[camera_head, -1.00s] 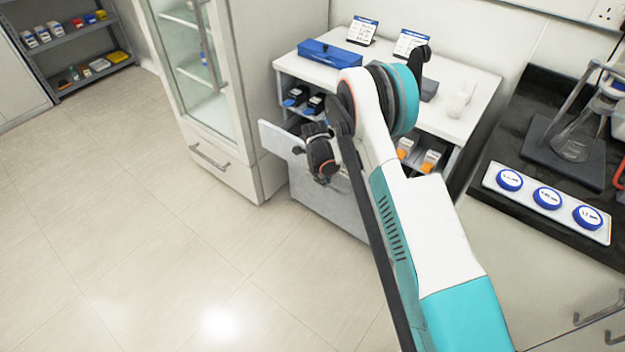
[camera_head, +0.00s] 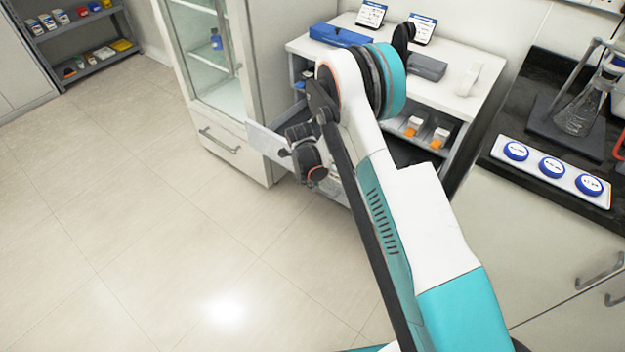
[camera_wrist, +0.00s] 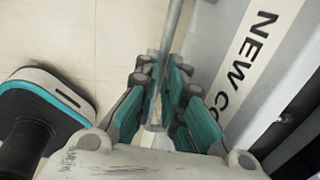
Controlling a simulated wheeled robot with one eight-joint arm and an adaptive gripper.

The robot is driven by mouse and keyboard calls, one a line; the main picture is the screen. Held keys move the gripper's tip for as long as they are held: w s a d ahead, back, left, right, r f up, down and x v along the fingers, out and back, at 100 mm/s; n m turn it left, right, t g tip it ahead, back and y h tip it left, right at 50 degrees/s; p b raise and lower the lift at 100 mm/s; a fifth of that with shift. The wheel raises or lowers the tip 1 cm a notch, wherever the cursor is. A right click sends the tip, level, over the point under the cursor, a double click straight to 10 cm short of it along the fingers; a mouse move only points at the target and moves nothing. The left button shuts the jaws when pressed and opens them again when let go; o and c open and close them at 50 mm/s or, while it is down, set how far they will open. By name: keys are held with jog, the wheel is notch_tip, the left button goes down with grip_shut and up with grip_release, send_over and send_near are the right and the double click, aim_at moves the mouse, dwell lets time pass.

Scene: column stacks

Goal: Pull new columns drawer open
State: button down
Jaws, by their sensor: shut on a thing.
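The new columns drawer has a pale front with a label reading "NEW CO…" (camera_wrist: 252,55) in the wrist view; the rest of the word is cut off. In the head view its front panel (camera_head: 264,143) stands out from the white cabinet, partly behind my arm. My gripper (camera_wrist: 160,82) is shut on the drawer's grey bar handle (camera_wrist: 173,28), with teal finger pads on both sides of it. My gripper is also at the drawer front in the head view (camera_head: 292,152), where my wrist hides the handle.
A glass-door cabinet (camera_head: 215,140) stands close to the left of the drawer. Cabinet shelves hold orange-and-white boxes (camera_head: 438,138). A blue case (camera_head: 340,37) lies on top. A dark counter with flask stand is at right. The floor at left is clear.

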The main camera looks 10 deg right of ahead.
jog(key=c, duration=1.7)
grip_release()
jog(key=r, duration=0.4)
jog(key=s+a+r, duration=0.1)
jog(key=r, duration=0.6)
jog(key=shift+s+a+r, duration=0.3)
jog(key=shift+r, duration=0.1)
